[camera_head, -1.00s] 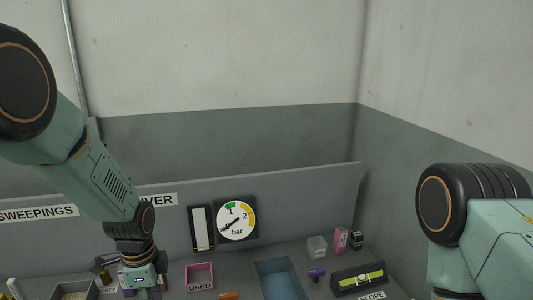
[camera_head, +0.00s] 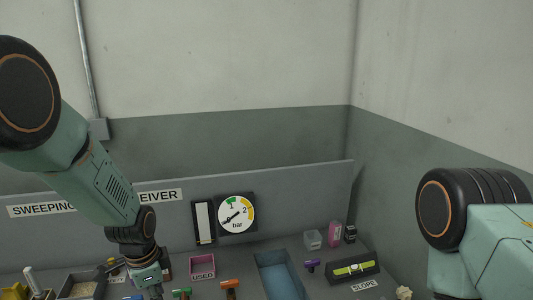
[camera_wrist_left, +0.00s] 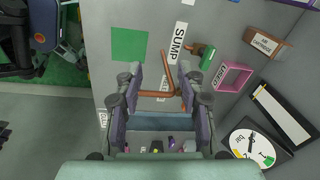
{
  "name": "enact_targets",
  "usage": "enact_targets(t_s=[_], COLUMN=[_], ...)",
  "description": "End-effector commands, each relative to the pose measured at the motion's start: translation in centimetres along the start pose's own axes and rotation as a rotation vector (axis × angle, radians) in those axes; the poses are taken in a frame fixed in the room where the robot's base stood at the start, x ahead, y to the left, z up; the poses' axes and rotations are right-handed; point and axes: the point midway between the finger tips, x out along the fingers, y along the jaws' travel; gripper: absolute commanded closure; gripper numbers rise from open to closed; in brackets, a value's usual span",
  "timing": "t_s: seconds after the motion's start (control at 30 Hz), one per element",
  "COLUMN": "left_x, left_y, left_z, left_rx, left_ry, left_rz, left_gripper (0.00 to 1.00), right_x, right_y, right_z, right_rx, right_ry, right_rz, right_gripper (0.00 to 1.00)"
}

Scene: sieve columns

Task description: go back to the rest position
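My left arm comes in from the left in the head view, and its wrist hangs over the bench at the bottom edge, with the fingers cut off. In the left wrist view my left gripper (camera_wrist_left: 160,85) has its two fingers wide apart. A brown T-shaped bar (camera_wrist_left: 156,94) shows between them, and I see no finger closed on it. My right arm shows at the right of the head view, bent, with its gripper out of the picture.
The bench holds a pink USED bin (camera_head: 203,268), a blue basin (camera_head: 277,275), an orange T-handle (camera_head: 230,286), a purple T-handle (camera_head: 312,265) and a level on a black block (camera_head: 353,271). A gauge (camera_head: 236,214) is on the grey back panel (camera_head: 290,201). Above is clear.

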Motion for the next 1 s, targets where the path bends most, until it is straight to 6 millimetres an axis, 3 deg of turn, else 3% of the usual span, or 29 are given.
enact_targets(t_s=[0.2,0.37,0.47,0.57,0.7,0.8,0.9,1.0], left_x=[1.3,3.9,6.0,7.9,9.3,9.5,9.5,9.8], left_y=[0.4,3.6,7.2,12.1,20.2,25.2,29.1,31.5], left_z=[-0.2,0.9,2.5,4.7,8.6,11.1,13.0,14.2], left_rx=[-0.25,-0.516,-0.704,-0.891,-1.097,-1.149,-1.149,-1.145], left_ry=[0.069,0.125,0.153,0.159,0.114,0.047,-0.029,-0.083], left_rz=[-0.086,-0.12,-0.119,-0.103,-0.062,-0.024,0.02,0.052], left_gripper=[0.61,0.61,0.61,0.61,0.61,0.61,0.61,0.61], right_x=[0.0,0.0,0.0,0.1,0.1,0.1,0.1,0.1], right_y=[0.0,0.0,0.0,0.0,0.0,0.0,0.0,0.0], right_z=[0.0,0.0,0.0,0.0,0.0,0.0,0.0,0.0], right_rx=[0.0,0.0,0.0,0.0,0.0,0.0,0.0,0.0], right_ry=[0.001,0.001,0.0,0.0,0.0,0.0,0.0,0.0], right_rz=[0.0,0.0,0.0,0.0,0.0,0.0,0.0,0.0], right_gripper=[0.6,0.6,0.6,0.6,0.6,0.6,0.6,0.6])
